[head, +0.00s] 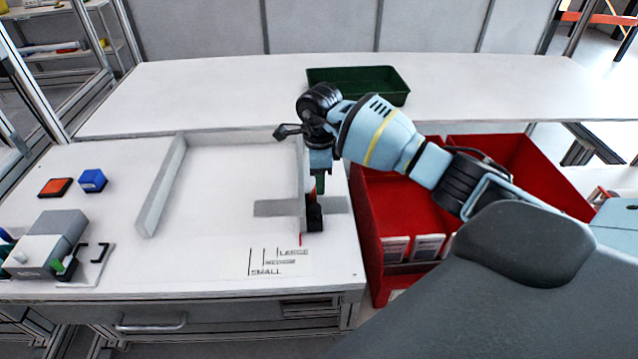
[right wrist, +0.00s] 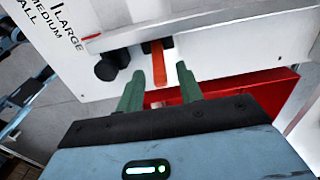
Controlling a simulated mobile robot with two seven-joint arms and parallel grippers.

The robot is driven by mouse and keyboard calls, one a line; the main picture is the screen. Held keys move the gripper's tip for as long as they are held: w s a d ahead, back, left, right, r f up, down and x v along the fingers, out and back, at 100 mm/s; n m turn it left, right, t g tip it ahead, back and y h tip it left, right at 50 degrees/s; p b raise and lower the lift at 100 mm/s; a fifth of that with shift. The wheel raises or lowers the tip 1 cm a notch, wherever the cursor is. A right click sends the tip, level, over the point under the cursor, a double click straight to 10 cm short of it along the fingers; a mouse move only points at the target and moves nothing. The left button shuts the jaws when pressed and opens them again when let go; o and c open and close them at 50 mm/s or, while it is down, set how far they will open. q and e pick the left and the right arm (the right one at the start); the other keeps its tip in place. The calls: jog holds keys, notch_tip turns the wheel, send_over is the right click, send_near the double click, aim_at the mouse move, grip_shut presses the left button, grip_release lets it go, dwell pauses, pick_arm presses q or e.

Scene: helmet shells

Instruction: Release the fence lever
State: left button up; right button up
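The fence (head: 303,200) is a grey bar near the right edge of the white worktable, with a flat grey crosspiece. Its lever (head: 311,190) is red, beside a black knob or block (head: 314,216). The lever (right wrist: 159,68) also shows in the right wrist view, with the black knob (right wrist: 110,64) to its left. My right gripper (head: 319,184) points down over the lever. In the right wrist view its green fingers (right wrist: 160,84) are open, one on each side of the lever, with visible gaps. My left gripper is out of view.
Red bins (head: 400,190) stand close against the table's right side. A dark green tray (head: 358,84) is on the back table. A second grey rail (head: 162,185) stands to the left. Size marks (head: 280,261) are printed near the front. The table between the rails is clear.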

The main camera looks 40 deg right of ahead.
jog(key=shift+f, duration=1.15)
grip_shut()
jog(key=shift+a, duration=0.1)
jog(key=shift+w+a+r+g+h, duration=0.15)
jog(key=shift+w+a+g+h, duration=0.15)
jog(key=shift+g+h, duration=0.5)
grip_release()
